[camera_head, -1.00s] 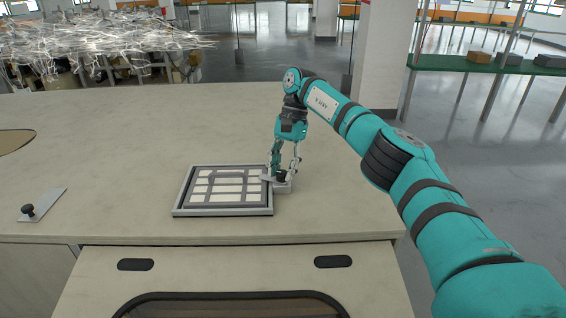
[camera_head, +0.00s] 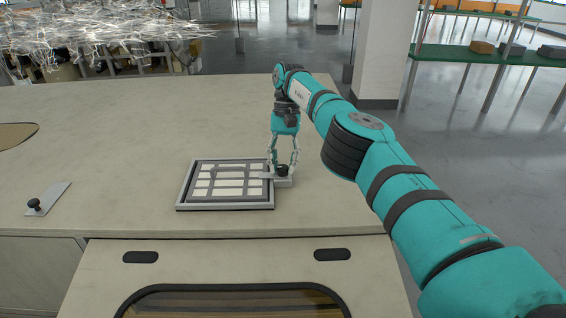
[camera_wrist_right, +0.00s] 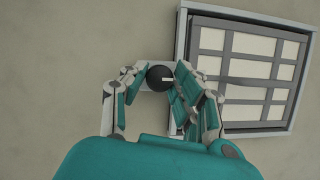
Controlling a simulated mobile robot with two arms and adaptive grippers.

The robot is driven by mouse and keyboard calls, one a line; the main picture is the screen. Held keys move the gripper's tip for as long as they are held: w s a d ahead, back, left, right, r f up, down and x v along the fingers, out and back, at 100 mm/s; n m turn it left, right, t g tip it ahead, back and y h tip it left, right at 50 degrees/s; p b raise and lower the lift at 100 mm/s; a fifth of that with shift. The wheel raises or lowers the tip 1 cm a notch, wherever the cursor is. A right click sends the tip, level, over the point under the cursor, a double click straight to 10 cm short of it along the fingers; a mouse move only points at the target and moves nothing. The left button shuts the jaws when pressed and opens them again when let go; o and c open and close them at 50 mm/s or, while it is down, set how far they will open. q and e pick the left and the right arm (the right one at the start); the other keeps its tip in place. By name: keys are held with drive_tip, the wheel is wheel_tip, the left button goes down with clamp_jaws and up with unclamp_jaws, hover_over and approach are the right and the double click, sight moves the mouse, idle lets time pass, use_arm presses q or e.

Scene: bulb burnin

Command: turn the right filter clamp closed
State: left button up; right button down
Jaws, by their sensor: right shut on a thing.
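The right filter clamp, a small light-grey piece with a black knob (camera_head: 282,170), sits at the right side of the filter frame (camera_head: 225,205). A short grey tab runs from the knob towards the frame's right edge; fingers partly hide it. My right gripper (camera_head: 283,172) points down, with its fingers shut on the knob. In the right wrist view, the black knob (camera_wrist_right: 159,77) with a white mark lies between the two fingers (camera_wrist_right: 160,80), and the frame (camera_wrist_right: 183,60) is at the right. My left gripper is not in view.
The filter lies flat on a pale worktop (camera_head: 130,140). A grey plate with a black knob (camera_head: 35,204) lies at the far left. A drawer-like front with dark slots (camera_head: 332,255) is below the near edge. Worktop behind and left of the frame is clear.

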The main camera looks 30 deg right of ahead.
drive_tip(key=c, duration=1)
unclamp_jaws()
